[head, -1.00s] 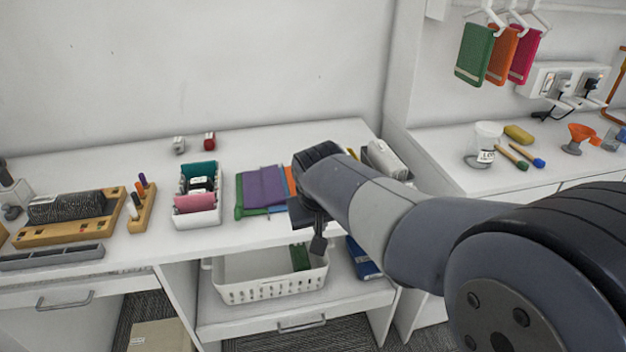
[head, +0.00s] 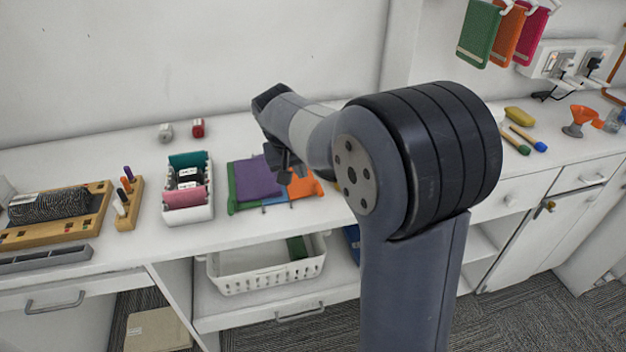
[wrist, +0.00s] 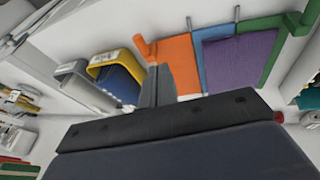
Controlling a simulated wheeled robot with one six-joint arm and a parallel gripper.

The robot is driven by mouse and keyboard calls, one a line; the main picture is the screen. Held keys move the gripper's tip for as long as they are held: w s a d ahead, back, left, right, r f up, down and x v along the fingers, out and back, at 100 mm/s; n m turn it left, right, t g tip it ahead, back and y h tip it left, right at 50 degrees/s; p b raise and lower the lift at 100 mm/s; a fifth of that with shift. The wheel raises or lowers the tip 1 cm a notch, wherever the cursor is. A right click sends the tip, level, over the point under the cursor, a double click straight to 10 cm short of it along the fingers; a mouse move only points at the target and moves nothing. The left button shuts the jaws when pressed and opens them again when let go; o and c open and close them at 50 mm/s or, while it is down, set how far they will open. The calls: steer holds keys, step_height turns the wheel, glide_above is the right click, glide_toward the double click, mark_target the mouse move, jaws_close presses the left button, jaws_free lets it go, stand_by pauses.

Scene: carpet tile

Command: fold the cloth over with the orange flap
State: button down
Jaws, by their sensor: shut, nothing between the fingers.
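The cloth lies on the white worktop, with a green part (head: 233,208), a purple flap (head: 258,178) lying over the green, a blue strip (head: 275,202) and an orange flap (head: 308,188) spread flat at its right. In the wrist view the orange flap (wrist: 176,62) lies open beside the blue strip (wrist: 213,65), and a rolled orange tab stands at its outer edge. My gripper (head: 290,172) is shut and empty, apart from the cloth, near the orange flap. Its fingers (wrist: 157,86) point toward the orange flap's outer side. My arm hides part of the cloth's right side.
A white box (head: 189,210) of teal and pink cloths stands left of the cloth. A wooden marker holder (head: 131,215) is further left. Grey and yellow-blue holders (wrist: 118,80) stand beyond the orange side. A white basket (head: 265,275) sits on the shelf below.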

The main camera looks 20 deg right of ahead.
mark_target(320, 189)
steer(key=d+f, duration=0.2)
steer(key=f, duration=0.1)
steer(key=d+f, duration=0.1)
steer(key=shift+w+f, duration=0.3)
steer(key=shift+f, duration=0.1)
steer(key=shift+d+f+b, duration=0.65)
steer(key=shift+d+f, duration=0.05)
steer(key=shift+f, duration=0.15)
steer(key=shift+s, duration=0.15)
steer(key=shift+r, duration=0.1)
